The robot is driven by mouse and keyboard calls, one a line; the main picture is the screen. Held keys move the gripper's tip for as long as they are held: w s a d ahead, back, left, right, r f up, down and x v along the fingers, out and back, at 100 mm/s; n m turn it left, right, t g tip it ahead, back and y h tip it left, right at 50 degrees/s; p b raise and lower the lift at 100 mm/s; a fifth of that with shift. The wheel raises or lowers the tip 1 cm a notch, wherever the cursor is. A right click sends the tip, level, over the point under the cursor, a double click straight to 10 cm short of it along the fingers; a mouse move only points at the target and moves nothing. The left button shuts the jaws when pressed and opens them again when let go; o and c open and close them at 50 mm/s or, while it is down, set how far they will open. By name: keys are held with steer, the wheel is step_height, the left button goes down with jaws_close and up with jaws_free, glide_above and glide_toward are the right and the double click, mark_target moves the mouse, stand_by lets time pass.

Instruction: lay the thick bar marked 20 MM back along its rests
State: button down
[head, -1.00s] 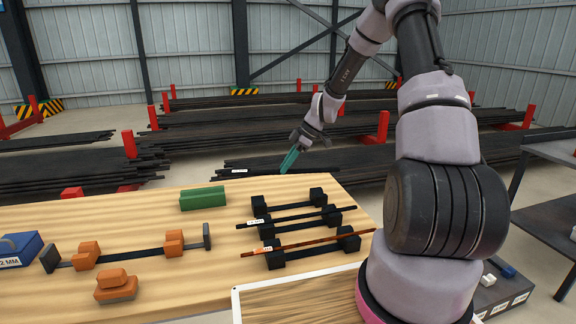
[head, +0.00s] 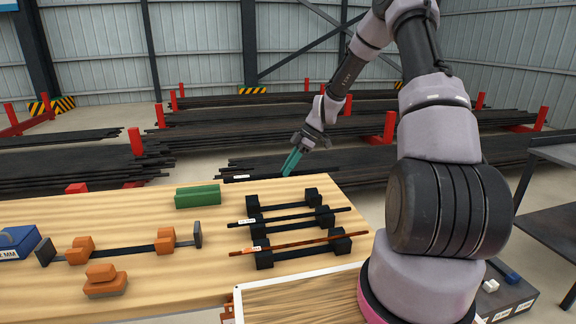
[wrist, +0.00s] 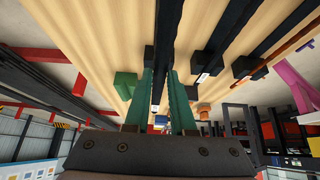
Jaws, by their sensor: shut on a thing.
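The thick dark bar (head: 262,177) is in my gripper (head: 288,171), which is shut on it. In the wrist view the bar (wrist: 172,30) runs between the two teal fingers. The back pair of black rests, a left block (head: 252,204) and a right block (head: 312,197), carries no labelled bar and is nearer my body than the held bar.
A labelled black bar (head: 285,217) lies on the middle rests and a rusty labelled bar (head: 300,242) on the front ones. A green block (head: 198,196) stands left of the back rests. Orange blocks (head: 80,249) and a blue box (head: 17,248) are further left.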

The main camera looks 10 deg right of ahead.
steer(key=shift+f, duration=3.55)
steer(key=shift+f, duration=0.65)
steer(key=c, duration=0.7)
jaws_free()
